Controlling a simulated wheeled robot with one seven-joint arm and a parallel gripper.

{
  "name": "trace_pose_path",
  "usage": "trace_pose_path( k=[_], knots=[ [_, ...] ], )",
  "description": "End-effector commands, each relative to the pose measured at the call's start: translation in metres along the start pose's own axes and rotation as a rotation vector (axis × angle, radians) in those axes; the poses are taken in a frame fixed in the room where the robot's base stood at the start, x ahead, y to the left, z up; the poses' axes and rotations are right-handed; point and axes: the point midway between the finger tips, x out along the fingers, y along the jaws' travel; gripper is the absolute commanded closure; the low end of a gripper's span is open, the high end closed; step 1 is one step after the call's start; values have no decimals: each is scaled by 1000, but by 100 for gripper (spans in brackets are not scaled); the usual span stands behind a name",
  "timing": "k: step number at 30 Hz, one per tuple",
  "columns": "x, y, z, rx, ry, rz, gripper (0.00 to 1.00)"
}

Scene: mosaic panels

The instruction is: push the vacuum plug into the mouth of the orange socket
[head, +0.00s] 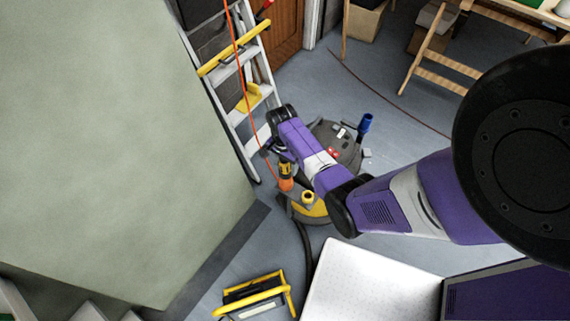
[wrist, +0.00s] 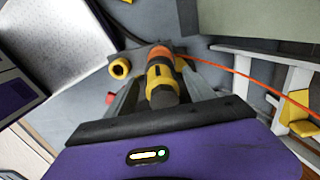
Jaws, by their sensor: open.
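The vacuum plug (wrist: 161,80), yellow with dark bands and a dark rear end, lies between the spread fingers of my open gripper (wrist: 162,77) in the wrist view. The orange socket (wrist: 160,52) is in line with the plug, just beyond it. The two appear to meet end to end; I cannot tell how deep the plug sits. In the head view the yellow plug (head: 285,169) is above the orange socket (head: 286,184), below my gripper (head: 276,152). An orange cord (wrist: 225,68) runs from the socket to the right in the wrist view.
The grey vacuum (head: 333,138) stands behind my arm, with a yellow ring-shaped part (wrist: 120,68) close to the plug. A ladder (head: 236,96) stands at left. A yellow-framed item (head: 257,297) and a white perforated surface (head: 365,285) lie in front.

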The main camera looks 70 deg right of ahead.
Motion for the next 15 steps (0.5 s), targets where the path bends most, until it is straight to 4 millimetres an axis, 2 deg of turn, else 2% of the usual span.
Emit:
trace_pose_path(
  k=[5,15],
  knots=[
    [-9,0,0,0,0,-1,37],
    [-60,-1,0,0,1,-2,37]
  ],
)
